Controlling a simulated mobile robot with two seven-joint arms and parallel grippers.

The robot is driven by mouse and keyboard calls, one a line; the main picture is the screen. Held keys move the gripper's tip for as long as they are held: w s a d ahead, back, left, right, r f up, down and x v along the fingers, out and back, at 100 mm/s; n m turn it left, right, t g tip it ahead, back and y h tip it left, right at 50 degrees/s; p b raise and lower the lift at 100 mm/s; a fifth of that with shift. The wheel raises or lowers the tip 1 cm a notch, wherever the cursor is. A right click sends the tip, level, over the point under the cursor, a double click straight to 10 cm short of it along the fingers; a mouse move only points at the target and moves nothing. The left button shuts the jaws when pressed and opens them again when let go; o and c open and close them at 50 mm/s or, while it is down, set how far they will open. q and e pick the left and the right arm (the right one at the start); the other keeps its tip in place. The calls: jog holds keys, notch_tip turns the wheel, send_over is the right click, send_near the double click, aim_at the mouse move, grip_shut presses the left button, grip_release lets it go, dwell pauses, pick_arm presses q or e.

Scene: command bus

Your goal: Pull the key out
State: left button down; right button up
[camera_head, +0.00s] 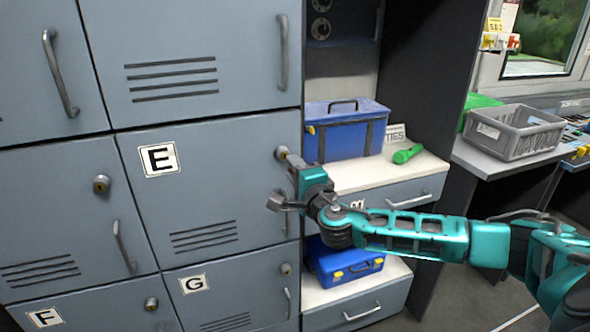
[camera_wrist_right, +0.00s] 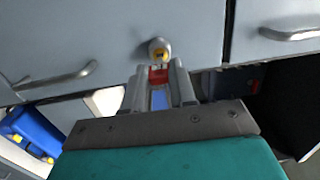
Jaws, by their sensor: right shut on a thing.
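The grey locker door marked E (camera_head: 205,200) is shut, and its round lock (camera_head: 281,153) is at the upper right of the door. In the right wrist view the same lock (camera_wrist_right: 159,46) shows a brass-coloured centre. A small red key (camera_wrist_right: 158,74) is between the fingers of my right gripper (camera_head: 291,163), directly in front of the lock. The gripper is shut on the key. The key's shaft is mostly hidden, so I cannot tell how deep it sits in the lock. My left gripper is not in view.
Other shut lockers, such as F (camera_head: 80,300) and G (camera_head: 235,290), surround door E. To the right, a shelf holds a blue toolbox (camera_head: 345,133) and a green flashlight (camera_head: 408,154). A blue case (camera_head: 343,262) sits below. A grey crate (camera_head: 513,131) stands farther right.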

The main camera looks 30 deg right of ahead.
jog(key=s+a, duration=0.1)
jog(key=s, duration=0.5)
dwell(0.4)
jog(key=shift+a+f, duration=0.1)
